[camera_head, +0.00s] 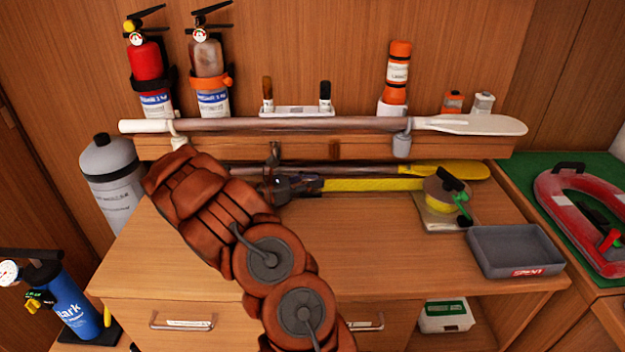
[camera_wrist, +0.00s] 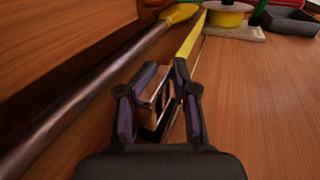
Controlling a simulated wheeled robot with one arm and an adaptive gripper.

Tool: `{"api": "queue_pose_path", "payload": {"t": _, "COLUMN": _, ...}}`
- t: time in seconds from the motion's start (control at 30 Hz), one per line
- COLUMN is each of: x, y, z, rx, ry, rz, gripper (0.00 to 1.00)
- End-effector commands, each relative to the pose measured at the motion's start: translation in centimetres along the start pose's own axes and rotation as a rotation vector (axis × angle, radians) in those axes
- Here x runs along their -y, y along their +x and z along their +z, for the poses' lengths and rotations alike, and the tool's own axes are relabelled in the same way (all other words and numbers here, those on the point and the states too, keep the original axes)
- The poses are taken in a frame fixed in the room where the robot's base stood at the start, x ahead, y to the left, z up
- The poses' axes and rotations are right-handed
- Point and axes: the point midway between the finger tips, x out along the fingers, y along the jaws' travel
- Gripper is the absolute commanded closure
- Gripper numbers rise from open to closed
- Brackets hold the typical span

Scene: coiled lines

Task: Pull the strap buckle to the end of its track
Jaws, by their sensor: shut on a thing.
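The buckle (camera_wrist: 158,103) is a metal-edged frame with a dark opening, seen between my fingers in the wrist view. My gripper (camera_wrist: 165,72) is shut on it, one finger on each side. In the head view my gripper (camera_head: 298,186) is low over the bench, left of the yellow strap (camera_head: 372,184), and hides the buckle. The strap runs straight right from my gripper toward a yellow reel (camera_head: 438,206) on a pale base. In the wrist view the strap (camera_wrist: 190,40) leads away beyond my fingers.
A yellow-bladed paddle (camera_head: 455,171) lies behind the strap, close beside my gripper. A white-bladed paddle (camera_head: 470,124) rests above on the wooden ledge. A grey tray (camera_head: 520,262) stands at the front right. The bench top (camera_head: 400,245) in front of the strap is clear.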

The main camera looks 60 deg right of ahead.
Motion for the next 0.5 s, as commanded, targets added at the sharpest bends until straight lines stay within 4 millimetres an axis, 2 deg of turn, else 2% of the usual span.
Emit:
{"api": "queue_pose_path", "payload": {"t": 0.13, "x": 0.18, "y": -0.04, "z": -0.26, "rx": -0.004, "ry": -0.003, "rz": -0.004, "gripper": 1.0}}
{"api": "queue_pose_path", "payload": {"t": 0.17, "x": 0.18, "y": -0.04, "z": -0.26, "rx": -0.004, "ry": -0.003, "rz": -0.004, "gripper": 0.71}}
{"api": "queue_pose_path", "payload": {"t": 0.4, "x": 0.1, "y": -0.04, "z": -0.14, "rx": -0.002, "ry": -0.001, "rz": -0.001, "gripper": 0.47}}
{"api": "queue_pose_path", "payload": {"t": 0.5, "x": 0.08, "y": -0.03, "z": -0.1, "rx": -0.001, "ry": -0.001, "rz": -0.001, "gripper": 0.47}}
